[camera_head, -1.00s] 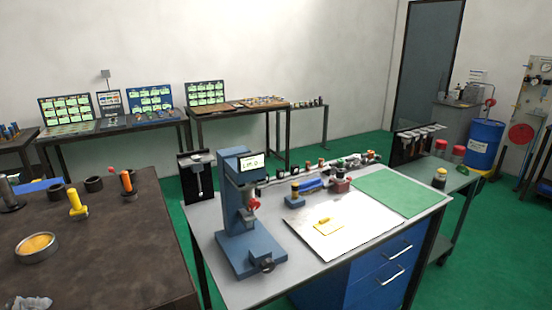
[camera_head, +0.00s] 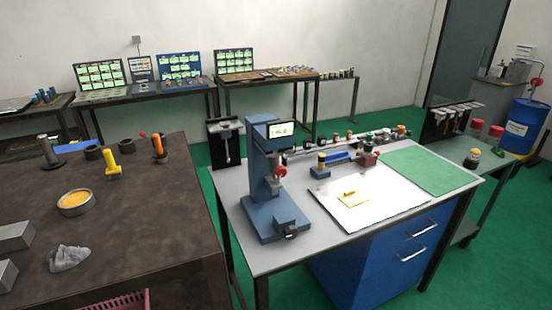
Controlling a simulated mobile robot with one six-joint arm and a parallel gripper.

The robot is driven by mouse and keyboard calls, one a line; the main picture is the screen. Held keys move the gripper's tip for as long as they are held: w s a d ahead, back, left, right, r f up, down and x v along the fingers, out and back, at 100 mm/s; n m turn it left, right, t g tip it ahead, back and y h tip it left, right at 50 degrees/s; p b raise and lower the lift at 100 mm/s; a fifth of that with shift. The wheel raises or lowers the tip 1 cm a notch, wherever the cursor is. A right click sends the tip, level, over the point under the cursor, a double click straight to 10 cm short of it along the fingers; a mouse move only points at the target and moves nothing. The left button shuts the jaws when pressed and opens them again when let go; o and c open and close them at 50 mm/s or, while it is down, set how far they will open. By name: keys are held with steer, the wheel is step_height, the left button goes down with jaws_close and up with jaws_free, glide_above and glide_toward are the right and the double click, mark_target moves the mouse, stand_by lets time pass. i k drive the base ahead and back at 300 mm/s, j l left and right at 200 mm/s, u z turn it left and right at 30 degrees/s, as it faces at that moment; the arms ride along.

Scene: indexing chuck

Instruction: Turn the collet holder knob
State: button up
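A blue bench machine (camera_head: 272,180) with a small display stands on the grey workbench (camera_head: 300,256). It has a red knob (camera_head: 281,171) on its front right side and a dark knob-like part (camera_head: 291,232) at the front of its base. I cannot tell from this distance which part, if any, is the collet holder knob. My gripper does not show in the head view.
A dark table (camera_head: 150,216) with tools and a round tin (camera_head: 75,202) stands left, with a gap between it and the workbench. A white sheet (camera_head: 375,205) and green mat (camera_head: 432,170) lie right of the machine. Blue drawers (camera_head: 400,245) sit below.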

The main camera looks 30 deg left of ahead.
mark_target(281, 171)
steer(key=i+j, duration=0.1)
steer(key=j, duration=0.45)
steer(key=i+j, duration=0.1)
steer(key=j, duration=0.45)
steer(key=i+j, duration=0.1)
steer(key=j, duration=0.45)
steer(key=i+z, duration=0.05)
